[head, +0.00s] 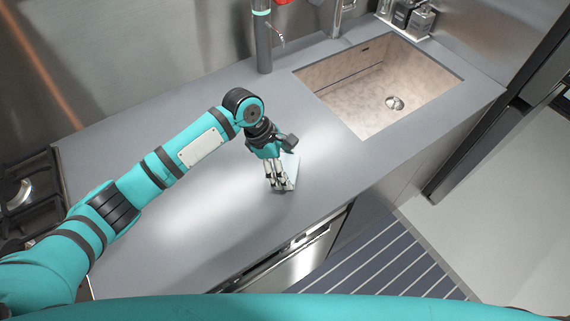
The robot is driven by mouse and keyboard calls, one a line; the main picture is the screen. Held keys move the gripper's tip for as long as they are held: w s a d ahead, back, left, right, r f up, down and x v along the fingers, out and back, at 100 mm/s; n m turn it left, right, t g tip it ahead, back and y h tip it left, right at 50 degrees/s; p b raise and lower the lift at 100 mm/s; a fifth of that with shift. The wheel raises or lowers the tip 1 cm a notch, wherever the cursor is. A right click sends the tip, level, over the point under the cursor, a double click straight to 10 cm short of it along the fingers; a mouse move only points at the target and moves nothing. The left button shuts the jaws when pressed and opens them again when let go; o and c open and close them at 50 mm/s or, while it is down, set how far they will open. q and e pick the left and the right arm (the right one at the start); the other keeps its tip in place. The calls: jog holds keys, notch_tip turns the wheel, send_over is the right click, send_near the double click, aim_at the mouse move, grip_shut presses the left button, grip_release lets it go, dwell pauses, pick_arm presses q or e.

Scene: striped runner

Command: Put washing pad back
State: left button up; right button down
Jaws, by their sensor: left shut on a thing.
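My left gripper (277,181) reaches down to the grey countertop, left of the sink, near the counter's front edge. It is shut on a pale, flat washing pad (291,165), which shows partly behind and to the right of the fingers. The rest of the pad is hidden by the gripper. I cannot tell whether the pad touches the counter. My right gripper is not in view.
The sink (385,85) lies to the right. Dark bottles (420,20) sit on a tray at the sink's back right corner. A gas hob (20,190) is at the left. The countertop (200,230) is otherwise clear.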

pick_arm(q)
jog(key=shift+f, duration=0.45)
jog(key=o, duration=1)
jog(key=shift+r, duration=0.15)
jog(key=b+v, duration=0.1)
jog(key=v, duration=1)
jog(key=shift+a+r, duration=0.2)
jog(key=shift+r, duration=0.15)
